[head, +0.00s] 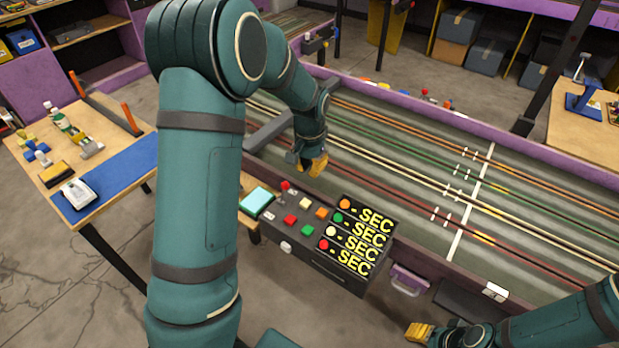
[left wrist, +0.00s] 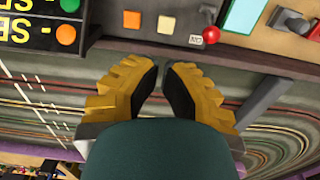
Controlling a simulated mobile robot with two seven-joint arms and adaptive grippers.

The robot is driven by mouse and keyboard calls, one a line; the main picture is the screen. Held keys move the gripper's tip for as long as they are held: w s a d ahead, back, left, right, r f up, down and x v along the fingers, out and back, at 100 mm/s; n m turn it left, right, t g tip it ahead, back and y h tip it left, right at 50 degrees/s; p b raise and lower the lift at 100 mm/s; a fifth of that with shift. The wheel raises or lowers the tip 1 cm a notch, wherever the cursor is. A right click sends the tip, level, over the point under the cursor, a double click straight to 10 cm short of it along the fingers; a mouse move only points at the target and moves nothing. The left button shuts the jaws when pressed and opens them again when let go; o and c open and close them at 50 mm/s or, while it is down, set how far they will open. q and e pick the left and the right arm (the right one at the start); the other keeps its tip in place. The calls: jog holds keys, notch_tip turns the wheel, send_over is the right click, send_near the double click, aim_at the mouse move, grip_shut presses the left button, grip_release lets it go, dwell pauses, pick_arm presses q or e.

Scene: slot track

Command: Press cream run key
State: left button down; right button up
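The cream run key (head: 305,203) is a small square button on the dark control box (head: 317,276), between the red-knobbed lever and the orange key. It also shows in the left wrist view (left wrist: 166,24), beyond my fingertips. My left gripper (head: 313,168) hangs above the track edge just behind the box, apart from the key. Its yellow fingers, also in the left wrist view (left wrist: 159,68), come together at the tips and hold nothing. My right gripper (head: 419,332) is low at the bottom right, away from the box; its finger opening is unclear.
Orange (head: 321,213), red (head: 290,219) and green (head: 307,230) keys sit close to the cream one. A red-knobbed lever (head: 285,186) stands at the box's left. Display rows (head: 364,226) read "- SEC". The slot track (head: 400,150) lies behind; a side table (head: 100,190) is left.

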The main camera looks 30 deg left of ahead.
aim_at(309, 203)
pick_arm(q)
notch_tip(309, 203, down, 13)
jog(key=b, duration=0.3)
jog(key=shift+r, duration=0.2)
